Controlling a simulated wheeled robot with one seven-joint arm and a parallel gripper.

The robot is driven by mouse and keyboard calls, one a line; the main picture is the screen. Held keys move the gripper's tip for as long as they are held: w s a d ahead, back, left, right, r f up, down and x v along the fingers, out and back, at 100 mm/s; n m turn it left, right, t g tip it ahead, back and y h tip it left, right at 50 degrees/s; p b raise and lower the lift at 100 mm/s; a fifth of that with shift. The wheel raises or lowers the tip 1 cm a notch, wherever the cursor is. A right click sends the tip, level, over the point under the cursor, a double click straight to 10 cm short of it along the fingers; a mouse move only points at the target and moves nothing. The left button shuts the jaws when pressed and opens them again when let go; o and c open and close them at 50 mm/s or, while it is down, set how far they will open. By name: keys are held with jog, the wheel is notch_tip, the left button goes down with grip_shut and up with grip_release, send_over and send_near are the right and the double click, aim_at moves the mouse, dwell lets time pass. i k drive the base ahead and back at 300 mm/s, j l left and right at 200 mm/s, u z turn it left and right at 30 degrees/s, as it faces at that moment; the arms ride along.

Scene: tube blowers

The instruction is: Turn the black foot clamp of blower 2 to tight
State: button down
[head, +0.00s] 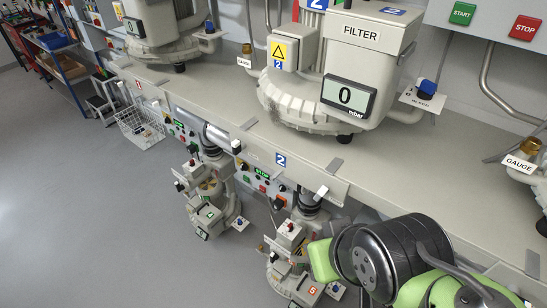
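Blower 2 (300,100) is a large cream casing on the bench, with a blue 2 label and a FILTER housing (365,55). Its display (348,95) reads 0 mbar. A small black foot (345,139) shows under the casing's front right, on the bench top; it may be the foot clamp. Its tight or loose state cannot be made out. Part of my green and black arm fills the lower right. My gripper's fingertips are not visible.
The bench (240,135) has a bare front strip with grey metal tabs (334,165) along it. A blue knob (427,87) sits right of blower 2. Lower units (210,195) stand below the front edge. A wire basket (140,125) is at left. The grey floor at left is clear.

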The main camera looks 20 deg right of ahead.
aim_at(238, 146)
jog(key=j+u, duration=0.4)
jog(key=i+j+u, duration=0.15)
jog(key=u, duration=0.25)
jog(key=i+j+u, duration=0.15)
jog(key=u, duration=0.2)
jog(key=i+j+u, duration=0.2)
jog(key=u, duration=0.2)
jog(key=j, duration=0.1)
